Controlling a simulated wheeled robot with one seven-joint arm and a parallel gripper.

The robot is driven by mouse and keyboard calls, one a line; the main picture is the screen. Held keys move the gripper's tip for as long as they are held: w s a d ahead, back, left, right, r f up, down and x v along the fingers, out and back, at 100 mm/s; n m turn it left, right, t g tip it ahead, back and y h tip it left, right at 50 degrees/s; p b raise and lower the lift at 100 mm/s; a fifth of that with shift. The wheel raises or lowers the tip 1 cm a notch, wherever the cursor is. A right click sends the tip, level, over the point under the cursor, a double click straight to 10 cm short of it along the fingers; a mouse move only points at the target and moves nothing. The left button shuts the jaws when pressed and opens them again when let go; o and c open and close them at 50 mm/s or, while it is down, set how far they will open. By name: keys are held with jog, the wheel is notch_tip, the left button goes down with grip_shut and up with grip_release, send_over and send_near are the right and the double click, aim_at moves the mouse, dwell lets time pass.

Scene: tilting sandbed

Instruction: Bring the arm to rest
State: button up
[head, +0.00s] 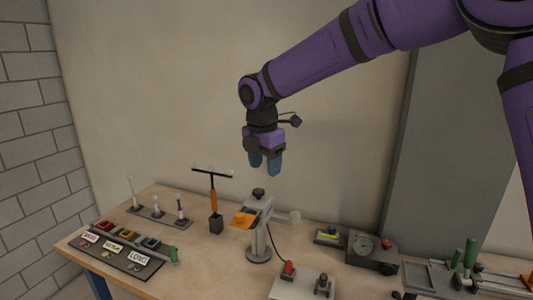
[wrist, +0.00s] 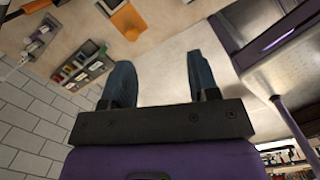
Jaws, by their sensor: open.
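My gripper (head: 265,163) hangs from my purple arm above the back of the workbench in the head view, fingers pointing down. In the wrist view its two blue-grey fingers (wrist: 160,82) stand wide apart with nothing between them. The gripper is open, empty and clear of everything on the bench.
Below the gripper is a grey stand (head: 258,240) with an orange plate. An upright orange-handled tool (head: 213,200) stands left of it. A tray of labelled bins (head: 115,250), a grey box (head: 372,252) and a switch panel (head: 303,287) occupy the wooden bench (head: 200,262). The air around the gripper is free.

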jog(key=s+d+r+m+t, duration=0.1)
jog(key=s+d+r+m, duration=0.5)
jog(key=d, duration=0.4)
jog(key=s+d+r+m+t, duration=0.1)
jog(key=s+d+r+m, duration=0.2)
jog(key=s+d+m, duration=0.5)
jog(key=s+d+f+m+t, duration=0.2)
jog(key=s+d+m, duration=1.1)
jog(key=s, duration=0.4)
jog(key=shift+d+f+y, duration=0.15)
jog(key=shift+d+y, duration=0.15)
jog(key=shift+d, duration=0.15)
